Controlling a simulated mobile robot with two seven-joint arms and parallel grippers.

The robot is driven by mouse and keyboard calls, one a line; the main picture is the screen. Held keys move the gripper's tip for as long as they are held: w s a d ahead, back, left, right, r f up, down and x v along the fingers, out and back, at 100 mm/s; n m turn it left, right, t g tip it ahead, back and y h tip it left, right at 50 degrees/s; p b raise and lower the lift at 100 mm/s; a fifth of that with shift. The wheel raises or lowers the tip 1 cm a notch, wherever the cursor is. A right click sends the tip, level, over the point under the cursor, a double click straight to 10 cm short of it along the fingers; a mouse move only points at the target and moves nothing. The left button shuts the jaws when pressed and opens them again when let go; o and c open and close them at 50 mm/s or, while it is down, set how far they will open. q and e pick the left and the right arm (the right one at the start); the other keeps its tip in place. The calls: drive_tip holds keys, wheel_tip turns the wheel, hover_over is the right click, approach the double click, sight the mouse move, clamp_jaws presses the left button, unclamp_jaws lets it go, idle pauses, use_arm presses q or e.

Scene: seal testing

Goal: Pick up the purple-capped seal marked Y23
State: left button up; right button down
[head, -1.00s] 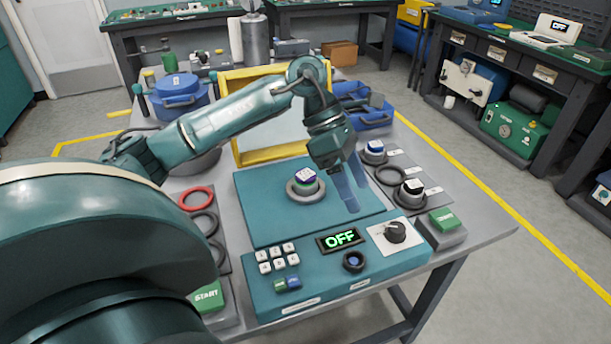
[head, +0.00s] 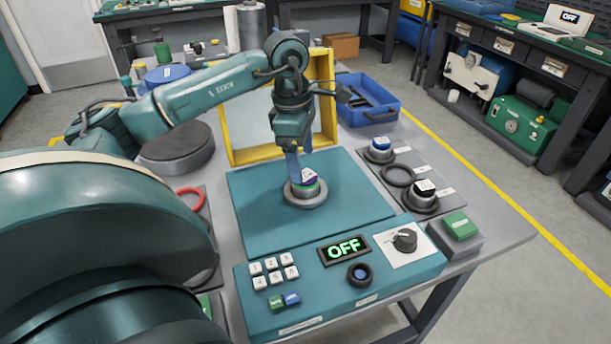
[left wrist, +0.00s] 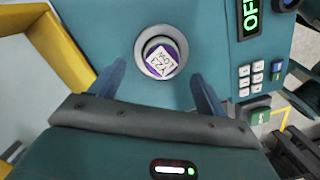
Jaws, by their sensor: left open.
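The purple-capped seal (head: 308,181) sits in a grey round seat (head: 312,202) on the teal plate of the test station. In the left wrist view its purple cap (left wrist: 147,57) carries a white label that reads Y23, turned upside down. My left gripper (head: 297,165) points down just above and behind the seal, hiding part of the cap in the head view. In the left wrist view my left gripper (left wrist: 158,72) is open, its fingers apart on either side below the cap. It holds nothing. My right gripper is not in view.
A yellow-framed clear panel (head: 325,95) stands close behind the gripper. A blue-capped seal (head: 380,148) and a black-and-white-capped seal (head: 424,190) stand on the right strip. The OFF display (head: 344,248) and white keys (head: 273,268) are in front. A blue bin (head: 375,112) is behind right.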

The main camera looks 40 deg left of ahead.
sight(305, 175)
use_arm(q)
drive_tip(key=f, duration=0.3)
drive_tip(key=d+f, duration=0.1)
drive_tip(key=f, duration=0.1)
drive_tip(key=shift+w+f, duration=0.1)
drive_tip(key=shift+a, duration=0.1)
drive_tip(key=c, duration=1.4)
